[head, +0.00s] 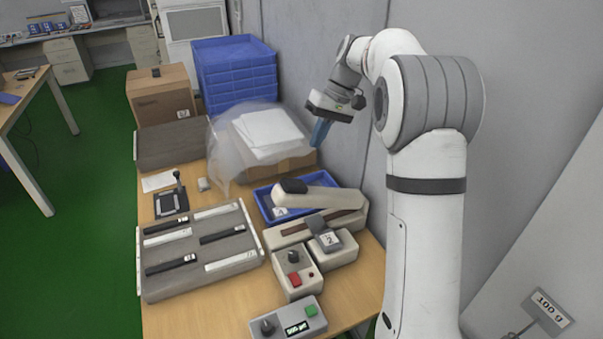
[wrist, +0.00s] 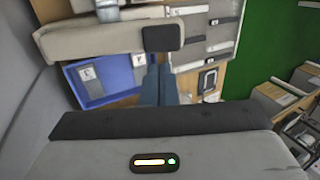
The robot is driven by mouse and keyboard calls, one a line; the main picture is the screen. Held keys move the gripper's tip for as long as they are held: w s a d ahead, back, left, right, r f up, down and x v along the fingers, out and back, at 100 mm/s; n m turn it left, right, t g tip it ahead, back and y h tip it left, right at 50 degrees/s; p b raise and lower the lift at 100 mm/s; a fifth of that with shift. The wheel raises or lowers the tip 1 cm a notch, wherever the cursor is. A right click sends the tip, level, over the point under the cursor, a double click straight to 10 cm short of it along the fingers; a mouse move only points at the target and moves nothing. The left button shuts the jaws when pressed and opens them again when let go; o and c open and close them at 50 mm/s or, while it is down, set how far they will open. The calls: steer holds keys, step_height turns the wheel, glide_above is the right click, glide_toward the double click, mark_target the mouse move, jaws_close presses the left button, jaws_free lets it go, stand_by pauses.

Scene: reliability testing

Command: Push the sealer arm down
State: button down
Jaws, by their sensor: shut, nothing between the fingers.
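The sealer (head: 300,229) is a long beige body with a dark strip along its top, on the right part of the table. Its beige arm (head: 318,201) is raised above the body, with a black pad (head: 293,186) at its free end. In the wrist view the sealer arm (wrist: 90,40) and its black pad (wrist: 162,38) lie just beyond my fingers. My gripper (head: 318,142) is shut and empty, its blue fingers pointing down above and behind the sealer, apart from it. The shut fingers also show in the wrist view (wrist: 157,85).
A blue tray (head: 262,203) sits behind the sealer, partly under its arm. A carton with white sheets and clear plastic film (head: 228,150) stands farther back by the wall. Control boxes (head: 292,275) stand in front, and a grey slotted rack (head: 200,279) is at left.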

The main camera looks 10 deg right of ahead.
mark_target(297, 184)
steer(key=p+x, duration=0.1)
steer(key=x, duration=1)
steer(key=shift+f+p, duration=0.1)
steer(key=shift+p, duration=0.25)
steer(key=shift+f, duration=0.1)
